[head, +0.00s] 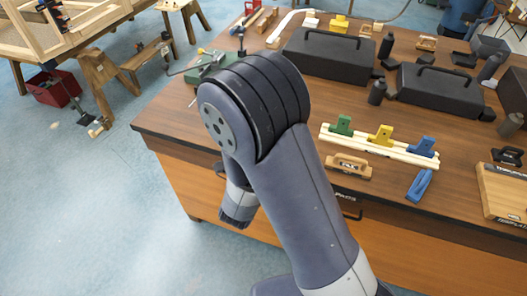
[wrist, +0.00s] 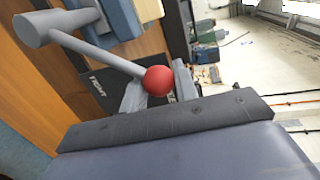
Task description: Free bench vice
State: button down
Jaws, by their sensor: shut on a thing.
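The bench vice (head: 207,66) is green and sits at the far left corner of the brown workbench, partly hidden behind my arm. In the wrist view its grey handle rod (wrist: 95,52) runs from a thick grey cylinder (wrist: 32,31) to a red ball (wrist: 158,81). My gripper (wrist: 158,92) has its two grey fingers on either side of the red ball and is shut on it. My gripper is hidden in the head view. The vice's jaws and anything between them cannot be made out clearly.
The workbench (head: 170,115) holds black toolboxes (head: 330,55) and a rack (head: 375,148) with green, yellow and blue clamps. A blue clamp (head: 419,185) and a wooden-handled tool (head: 348,167) lie at its front. Blue floor (head: 90,190) is open to the left.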

jog(key=shift+w+a+r, duration=0.15)
jog(key=shift+a+r, duration=0.05)
jog(key=shift+a, duration=0.15)
jog(key=c, duration=1.1)
grip_release()
jog(key=shift+a, duration=0.1)
jog(key=b+v, duration=0.1)
jog(key=v, duration=0.9)
jog(key=shift+s+b, duration=0.3)
jog(key=shift+s, duration=0.15)
jog(key=shift+w, duration=0.1)
jog(key=shift+p+x, duration=0.8)
jog(key=shift+x, duration=4.55)
jog(key=shift+f, duration=0.1)
